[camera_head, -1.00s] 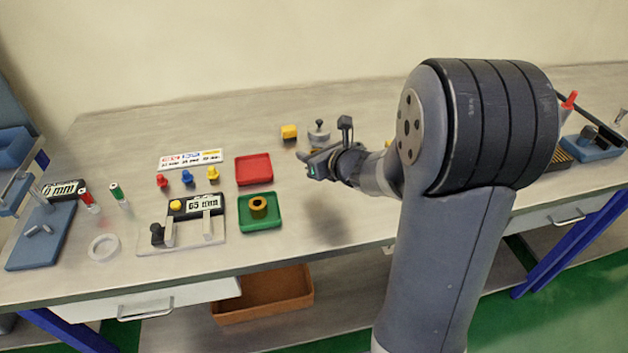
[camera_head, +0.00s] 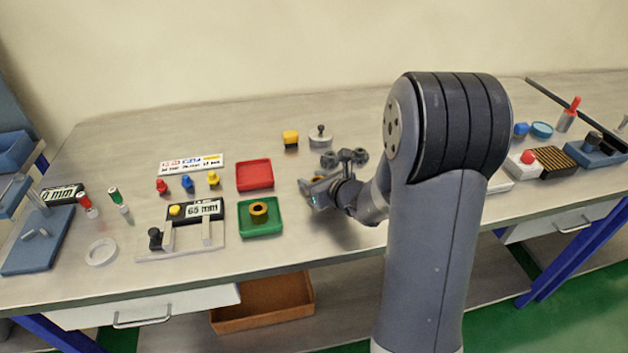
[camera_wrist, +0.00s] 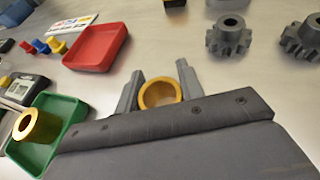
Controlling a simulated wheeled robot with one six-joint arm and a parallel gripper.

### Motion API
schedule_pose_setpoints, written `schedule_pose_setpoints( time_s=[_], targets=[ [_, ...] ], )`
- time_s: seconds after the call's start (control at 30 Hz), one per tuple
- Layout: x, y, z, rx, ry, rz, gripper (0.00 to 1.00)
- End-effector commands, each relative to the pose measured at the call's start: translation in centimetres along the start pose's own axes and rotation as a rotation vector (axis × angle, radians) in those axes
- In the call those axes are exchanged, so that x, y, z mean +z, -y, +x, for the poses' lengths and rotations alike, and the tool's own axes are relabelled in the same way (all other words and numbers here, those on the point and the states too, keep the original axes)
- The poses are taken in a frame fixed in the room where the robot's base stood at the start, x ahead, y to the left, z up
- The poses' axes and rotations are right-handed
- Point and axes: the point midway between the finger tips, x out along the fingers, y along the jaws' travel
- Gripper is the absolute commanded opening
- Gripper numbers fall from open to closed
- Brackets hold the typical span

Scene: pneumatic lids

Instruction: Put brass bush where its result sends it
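A brass bush (camera_wrist: 160,93) sits between the two fingers of my gripper (camera_wrist: 160,84) in the wrist view, one finger on each side. I cannot tell whether the fingers press on it. In the head view my gripper (camera_head: 312,191) is low over the bench, and a bit of the brass bush (camera_head: 320,178) shows beside it. A second brass ring (camera_head: 259,210) stands in the green tray (camera_head: 262,231), left of my gripper. It also shows in the wrist view (camera_wrist: 25,124). A red tray (camera_head: 255,174) behind the green one is empty.
A gauge (camera_head: 205,209) reads 65 mm. A printed card (camera_head: 192,162) lies behind red, blue and yellow pegs (camera_head: 187,181); its text is too small to read.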

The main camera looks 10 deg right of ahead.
Motion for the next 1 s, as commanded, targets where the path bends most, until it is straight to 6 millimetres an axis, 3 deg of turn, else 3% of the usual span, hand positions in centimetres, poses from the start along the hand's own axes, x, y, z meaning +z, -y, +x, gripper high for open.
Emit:
schedule_pose_setpoints(
  time_s=[0.2,0.57,0.77,1.0],
  targets=[
    [0.1,0.0,0.0,0.0,0.0,0.0,0.55],
    [0.5,0.0,-0.2,0.0,0.0,0.0,0.55],
    [0.4,0.1,-3.1,-0.004,0.002,0.0,0.55],
    [0.4,0.2,-8.0,-0.005,0.002,0.0,0.55]
  ],
)
